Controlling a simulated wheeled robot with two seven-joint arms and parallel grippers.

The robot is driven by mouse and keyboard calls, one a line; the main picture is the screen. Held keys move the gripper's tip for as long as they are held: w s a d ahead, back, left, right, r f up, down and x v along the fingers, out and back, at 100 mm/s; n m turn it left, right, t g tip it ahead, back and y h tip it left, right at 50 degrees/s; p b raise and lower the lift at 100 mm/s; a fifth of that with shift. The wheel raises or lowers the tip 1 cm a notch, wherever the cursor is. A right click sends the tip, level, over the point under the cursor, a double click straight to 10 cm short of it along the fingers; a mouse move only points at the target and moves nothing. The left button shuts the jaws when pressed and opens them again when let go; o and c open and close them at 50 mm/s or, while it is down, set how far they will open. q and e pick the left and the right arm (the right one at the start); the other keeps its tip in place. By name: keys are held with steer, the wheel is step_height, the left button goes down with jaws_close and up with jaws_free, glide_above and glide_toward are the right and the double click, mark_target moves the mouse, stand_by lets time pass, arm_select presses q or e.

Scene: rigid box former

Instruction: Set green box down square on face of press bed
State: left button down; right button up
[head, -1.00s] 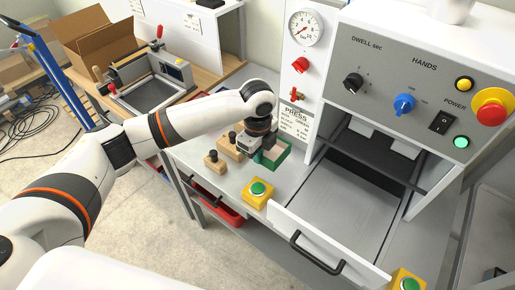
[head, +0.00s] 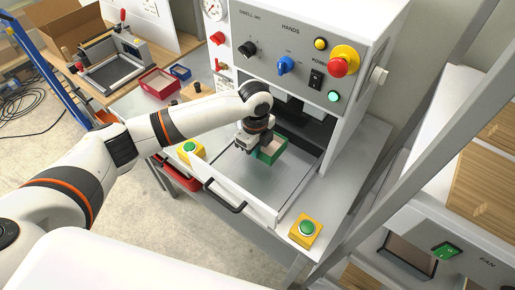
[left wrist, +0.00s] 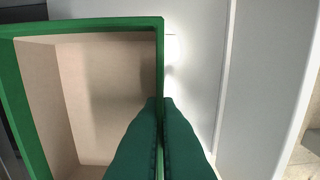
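The green box (head: 271,150) is an open tray with green walls and a tan inside. My left gripper (head: 249,150) is shut on its near-left wall, over the grey press bed (head: 235,174). In the left wrist view the two green fingers (left wrist: 163,135) pinch the right wall of the green box (left wrist: 90,27), and its tan inside faces the camera. I cannot tell whether the box touches the bed or hangs just above it. My right gripper is not in view.
The press housing (head: 300,50) stands behind the bed. A drawer front with a black handle (head: 225,196) bounds the near side. Yellow button boxes with green buttons flank it at left (head: 188,151) and right (head: 306,230). A red tray (head: 160,83) sits on the bench behind.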

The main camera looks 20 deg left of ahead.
arm_select(q)
steer(key=b, duration=0.7)
glide_above(257, 174)
step_height(257, 174, down, 7)
steer(key=shift+a+r, duration=0.15)
steer(key=shift+f, duration=0.5)
steer(key=shift+f, duration=0.7)
steer(key=c, duration=1.6)
jaws_free()
step_height(257, 174, up, 12)
steer(key=shift+r+b, duration=0.1)
steer(key=shift+b, duration=0.75)
